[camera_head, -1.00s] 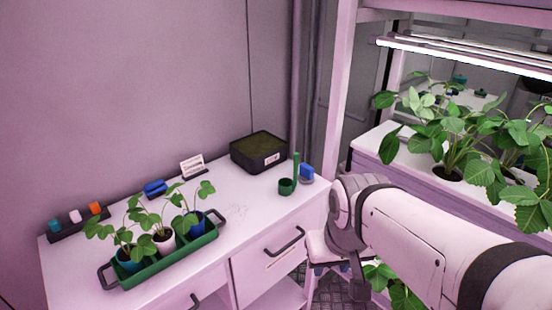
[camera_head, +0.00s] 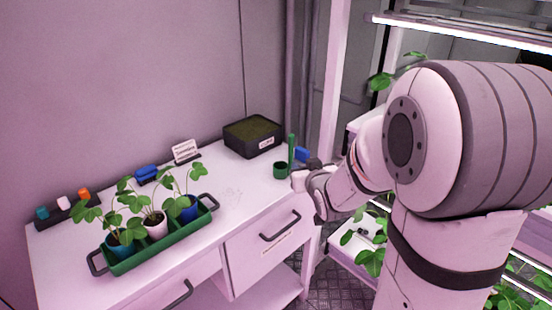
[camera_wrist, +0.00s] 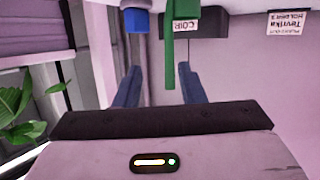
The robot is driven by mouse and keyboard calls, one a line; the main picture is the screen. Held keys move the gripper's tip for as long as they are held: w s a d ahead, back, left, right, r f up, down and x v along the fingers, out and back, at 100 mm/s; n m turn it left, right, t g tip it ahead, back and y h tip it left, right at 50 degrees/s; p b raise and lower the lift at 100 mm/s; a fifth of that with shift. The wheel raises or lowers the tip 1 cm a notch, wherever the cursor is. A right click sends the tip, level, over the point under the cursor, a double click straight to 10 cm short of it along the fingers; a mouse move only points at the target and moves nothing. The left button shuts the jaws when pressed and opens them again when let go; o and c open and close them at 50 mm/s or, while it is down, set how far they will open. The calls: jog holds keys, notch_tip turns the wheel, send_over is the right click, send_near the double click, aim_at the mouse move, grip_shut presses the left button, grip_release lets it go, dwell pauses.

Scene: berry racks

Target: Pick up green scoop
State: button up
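The green scoop (camera_head: 281,170) stands on the white bench near its right end, its handle upright. In the wrist view its green handle (camera_wrist: 171,45) runs down from the top edge between my two blue-grey fingers, closer to the right one. My gripper (camera_wrist: 158,68) is open, with a clear gap on both sides of the handle; whether the handle is fully between the fingertips in depth I cannot tell. In the head view my wrist is just right of the scoop, at the bench's edge, and the fingers are hard to make out.
A blue object (camera_head: 302,154) stands just behind the scoop. A black coir box (camera_head: 253,148) is behind it to the left. A green tray (camera_head: 160,249) with several potted plants is at the front left. The bench top between tray and scoop is clear.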

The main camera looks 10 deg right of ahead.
aim_at(292, 148)
jog(key=w+t, duration=0.1)
jog(key=w, duration=0.2)
jog(key=w+a+t+y+p, duration=0.1)
jog(key=w, duration=0.3)
jog(key=w+a+t, duration=0.1)
jog(key=w, duration=0.2)
jog(key=shift+w+r+n+y+p, duration=0.1)
jog(key=shift+w+n+y+p, duration=0.05)
jog(key=shift+n+y+p, duration=0.2)
jog(key=shift+y, duration=0.25)
grip_shut()
